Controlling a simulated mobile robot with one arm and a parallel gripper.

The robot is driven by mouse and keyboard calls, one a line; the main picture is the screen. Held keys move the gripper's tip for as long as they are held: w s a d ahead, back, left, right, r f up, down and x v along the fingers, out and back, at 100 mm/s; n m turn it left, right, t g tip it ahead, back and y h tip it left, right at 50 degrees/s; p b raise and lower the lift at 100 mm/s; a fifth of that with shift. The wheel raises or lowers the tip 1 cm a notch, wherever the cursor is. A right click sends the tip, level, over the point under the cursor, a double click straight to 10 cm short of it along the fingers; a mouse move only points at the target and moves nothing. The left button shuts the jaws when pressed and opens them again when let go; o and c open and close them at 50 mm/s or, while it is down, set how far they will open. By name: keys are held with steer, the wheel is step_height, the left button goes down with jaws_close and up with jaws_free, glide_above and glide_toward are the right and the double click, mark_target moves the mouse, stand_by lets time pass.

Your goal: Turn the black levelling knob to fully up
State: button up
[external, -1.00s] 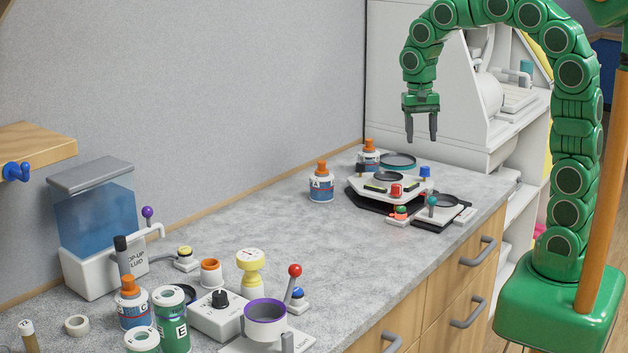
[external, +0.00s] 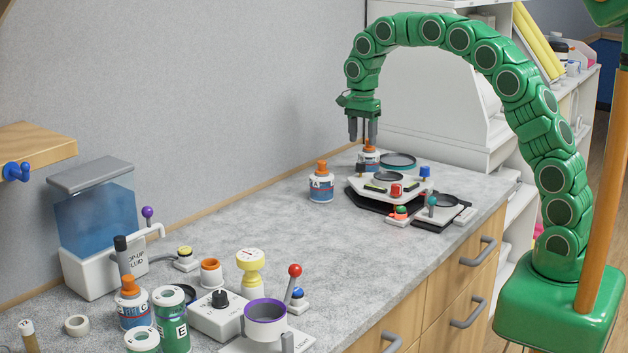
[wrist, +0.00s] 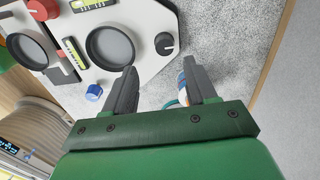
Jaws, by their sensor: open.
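The black levelling knob (external: 361,168) stands at the far left corner of the white levelling platform (external: 405,188). In the wrist view the black knob (wrist: 163,43) shows a small light mark, and it lies ahead of my fingertips, roughly in line with the gap between them. My gripper (external: 363,139) points down above the platform's back left side, clear of the knob. The wrist view shows my gripper (wrist: 160,72) with its fingers apart and nothing between them. A red knob (external: 396,191) and a blue knob (external: 425,171) are at other corners.
An orange-capped bottle (external: 369,158) stands close behind the black knob, below my gripper. Another orange-capped bottle (external: 321,184) stands to the left. A dark dish (external: 398,160) is behind the platform. The middle of the worktop (external: 270,215) is clear.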

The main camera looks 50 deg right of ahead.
mark_target(361, 163)
steer(key=shift+w+d+f, duration=0.1)
steer(key=shift+w+f, duration=0.15)
steer(key=shift+w, duration=0.1)
steer(key=shift+s+f, duration=0.15)
steer(key=shift+f, duration=3.7)
jaws_close()
